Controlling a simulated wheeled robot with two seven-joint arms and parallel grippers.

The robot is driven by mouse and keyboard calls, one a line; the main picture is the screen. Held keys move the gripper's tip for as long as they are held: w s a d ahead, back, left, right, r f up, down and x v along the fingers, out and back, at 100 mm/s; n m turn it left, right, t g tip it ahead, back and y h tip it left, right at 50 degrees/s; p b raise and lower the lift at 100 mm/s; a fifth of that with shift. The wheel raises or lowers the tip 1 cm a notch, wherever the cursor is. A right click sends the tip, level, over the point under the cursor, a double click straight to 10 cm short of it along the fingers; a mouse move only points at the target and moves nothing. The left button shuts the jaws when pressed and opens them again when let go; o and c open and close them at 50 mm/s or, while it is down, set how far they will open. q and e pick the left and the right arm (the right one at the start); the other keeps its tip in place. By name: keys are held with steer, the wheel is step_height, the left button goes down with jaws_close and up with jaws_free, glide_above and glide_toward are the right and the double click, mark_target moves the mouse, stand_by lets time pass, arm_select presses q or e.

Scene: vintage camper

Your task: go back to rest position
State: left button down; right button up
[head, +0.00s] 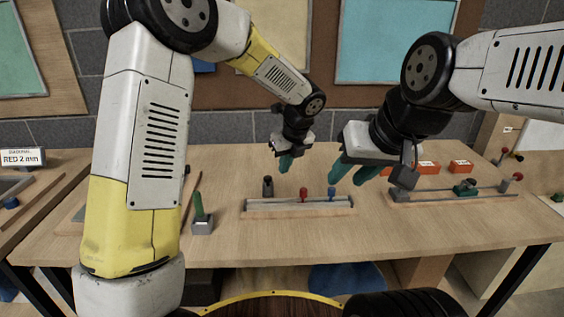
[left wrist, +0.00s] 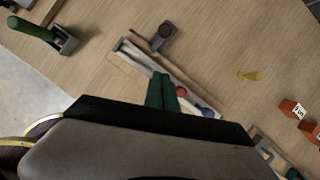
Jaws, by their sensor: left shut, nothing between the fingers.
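My left gripper (head: 286,162) hangs above the workbench, behind the grey rail fixture (head: 285,205), with its green fingers pointing down. In the left wrist view its fingers (left wrist: 160,90) are together with nothing between them. My right gripper (head: 353,172) is to the right of it, above the bench. Its two green fingers are apart, and I see nothing held between them.
The wooden bench (head: 270,245) carries the rail fixture with red and blue knobs and a green-handled tool in a grey block (head: 201,218). Orange boxes (head: 460,167) and a second rail (head: 440,194) are at right. A small yellow piece (left wrist: 250,76) lies on bare wood.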

arm_select(q)
steer(key=s+a+r+n+h, duration=0.1)
steer(key=s+a+r+n, duration=1)
steer(key=a+n, duration=0.25)
steer(key=s+a+r+n+t+h, duration=0.1)
steer(key=s+a+n, duration=0.1)
steer(key=s+n, duration=0.6)
steer(key=s+a+r+n+t+h, duration=0.1)
steer(key=s+a+r+n+h, duration=0.1)
steer(key=s+n, duration=0.5)
steer(key=shift+s+a+n, duration=0.35)
steer(key=shift+a+n, duration=0.05)
steer(key=shift+n, duration=0.45)
